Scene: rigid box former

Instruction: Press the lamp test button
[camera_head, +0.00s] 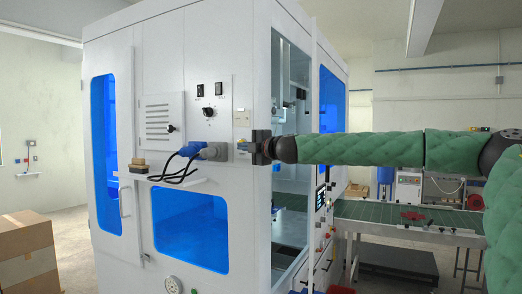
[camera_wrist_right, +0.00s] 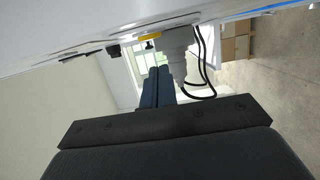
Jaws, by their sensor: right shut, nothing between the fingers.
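I cannot tell which control is the lamp test button. The white machine cabinet (camera_head: 181,55) carries a small panel with two black switches (camera_head: 200,90) and a dark rotary knob (camera_head: 208,112). A narrow panel on its right side, with a screen and several coloured buttons (camera_head: 320,203), is partly visible. My right gripper (camera_head: 243,149) is at the cabinet's front right edge, just right of a grey socket (camera_head: 215,152). In the wrist view its fingers (camera_wrist_right: 158,72) are shut and empty, beside the socket (camera_wrist_right: 180,55); contact is unclear. My left gripper is not in view.
A door handle (camera_head: 123,202) sticks out at left. A green conveyor (camera_head: 400,218) stands at right, cardboard boxes (camera_head: 27,250) at left.

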